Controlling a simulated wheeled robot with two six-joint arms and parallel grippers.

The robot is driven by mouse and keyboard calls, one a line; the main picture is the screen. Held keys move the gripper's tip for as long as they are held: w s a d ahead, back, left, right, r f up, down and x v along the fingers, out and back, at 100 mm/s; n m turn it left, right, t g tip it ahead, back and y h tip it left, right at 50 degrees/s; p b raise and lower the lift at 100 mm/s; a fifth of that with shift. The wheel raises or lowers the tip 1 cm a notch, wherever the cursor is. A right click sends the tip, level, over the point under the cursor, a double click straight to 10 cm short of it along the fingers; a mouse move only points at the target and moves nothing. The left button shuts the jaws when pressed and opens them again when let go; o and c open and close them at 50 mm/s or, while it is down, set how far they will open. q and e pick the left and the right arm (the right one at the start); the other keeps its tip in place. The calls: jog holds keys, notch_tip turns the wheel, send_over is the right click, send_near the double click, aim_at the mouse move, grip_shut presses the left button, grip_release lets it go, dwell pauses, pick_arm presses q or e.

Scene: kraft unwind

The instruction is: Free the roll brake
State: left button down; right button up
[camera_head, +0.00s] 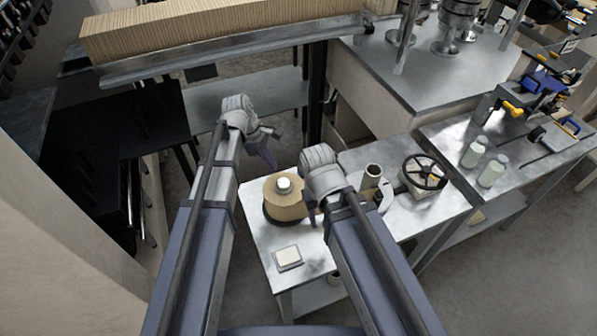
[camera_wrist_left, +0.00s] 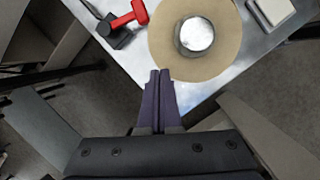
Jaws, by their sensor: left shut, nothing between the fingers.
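A brown kraft roll (camera_head: 287,207) lies flat on the low metal table, with a silver core cap (camera_head: 284,184) on top. The roll (camera_wrist_left: 165,45) also shows in the left wrist view. Beside it there is a red-handled lever (camera_wrist_left: 126,18) at a black block (camera_wrist_left: 113,33), likely the roll brake; I cannot make it out in the head view. My left gripper (camera_head: 270,160) is shut and empty, off the table's far left edge; its fingertips (camera_wrist_left: 160,76) point toward the roll's edge. My right gripper (camera_head: 310,214) is at the roll's right side, its fingers partly hidden by its own wrist.
A pale square pad (camera_head: 288,257) lies near the table's front. A tube (camera_head: 372,174) and a black handwheel (camera_head: 424,172) stand to the right of my right wrist. A metal beam (camera_head: 230,51) crosses behind my arms.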

pick_arm(q)
jog(key=w+n, duration=0.3)
jog(key=shift+d+r+h, duration=0.3)
jog(key=shift+d+h, duration=0.05)
jog(key=shift+h, duration=0.05)
pick_arm(e)
jog(key=shift+w, duration=0.1)
pick_arm(q)
jog(key=b+x, duration=1)
jog(key=x, duration=0.1)
jog(key=shift+a, duration=0.1)
pick_arm(e)
notch_tip(320, 180, down, 10)
jog(key=shift+f, duration=0.1)
pick_arm(q)
jog(key=shift+d+r+p, duration=0.2)
jog(key=shift+d, duration=0.4)
jog(key=shift+d+r+p, duration=0.2)
jog(key=shift+d+r, duration=0.05)
jog(key=shift+d, duration=0.4)
pick_arm(e)
jog(key=shift+r, duration=0.5)
pick_arm(q)
jog(key=shift+d, duration=0.7)
